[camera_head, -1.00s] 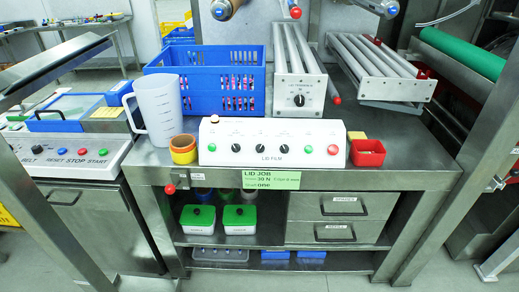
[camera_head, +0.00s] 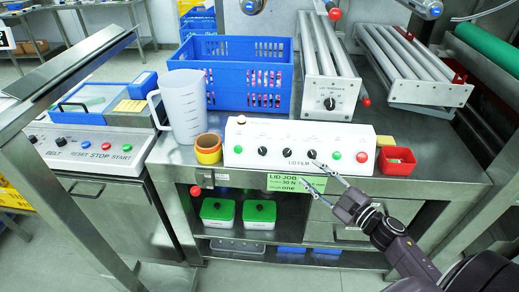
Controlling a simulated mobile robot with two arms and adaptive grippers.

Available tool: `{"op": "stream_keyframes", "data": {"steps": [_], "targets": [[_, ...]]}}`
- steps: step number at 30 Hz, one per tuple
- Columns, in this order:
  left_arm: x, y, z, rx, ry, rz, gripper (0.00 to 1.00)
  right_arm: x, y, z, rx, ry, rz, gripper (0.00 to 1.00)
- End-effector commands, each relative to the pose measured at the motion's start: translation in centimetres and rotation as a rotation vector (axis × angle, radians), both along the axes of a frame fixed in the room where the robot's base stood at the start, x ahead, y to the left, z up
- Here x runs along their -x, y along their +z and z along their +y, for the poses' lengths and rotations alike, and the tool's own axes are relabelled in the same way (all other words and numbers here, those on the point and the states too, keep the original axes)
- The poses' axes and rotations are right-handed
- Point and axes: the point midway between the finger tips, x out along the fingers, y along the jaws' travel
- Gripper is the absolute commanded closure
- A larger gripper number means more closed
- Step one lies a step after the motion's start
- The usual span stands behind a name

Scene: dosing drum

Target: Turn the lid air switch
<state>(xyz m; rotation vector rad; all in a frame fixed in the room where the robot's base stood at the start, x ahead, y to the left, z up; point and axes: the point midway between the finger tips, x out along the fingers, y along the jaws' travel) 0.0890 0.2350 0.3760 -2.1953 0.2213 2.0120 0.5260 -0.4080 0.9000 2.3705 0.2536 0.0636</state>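The white control box (camera_head: 300,160) marked LID FILM stands on the steel bench. Its sloped front carries a green button at the left, several black rotary switches, then a green and a red button at the right. The small labels are unreadable, so I cannot tell which black switch (camera_head: 311,154) is the lid air one. My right gripper (camera_head: 309,171) reaches in from the lower right. Its two thin fingers are spread and empty, in front of the box's lower front edge and overlapping the green job card. I cannot tell whether it touches anything. My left gripper is out of view.
A clear jug (camera_head: 186,108), tape rolls (camera_head: 208,149) and a blue crate (camera_head: 236,50) stand left of and behind the box. A red bin (camera_head: 397,160) is at its right. A roller unit with a knob (camera_head: 330,103) stands behind. The green job card (camera_head: 288,182) hangs at the bench edge.

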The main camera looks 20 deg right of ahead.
Motion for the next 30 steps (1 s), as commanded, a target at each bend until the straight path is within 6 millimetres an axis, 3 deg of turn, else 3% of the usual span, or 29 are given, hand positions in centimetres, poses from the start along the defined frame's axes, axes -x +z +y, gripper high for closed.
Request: {"op": "stream_keyframes", "data": {"steps": [2,6,19,30], "targets": [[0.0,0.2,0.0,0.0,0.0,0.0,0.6,-0.1,1.6,0.4,0.02,0.024,-0.023,0.6],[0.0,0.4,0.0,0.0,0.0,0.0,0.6,-0.9,2.3,0.7,0.026,0.033,-0.034,0.6],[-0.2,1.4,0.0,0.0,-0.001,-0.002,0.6,-6.7,2.2,2.1,0.024,0.031,-0.032,0.6],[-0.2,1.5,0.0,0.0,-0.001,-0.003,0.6,-7.7,2.0,2.3,0.023,0.031,-0.031,0.6]]}}
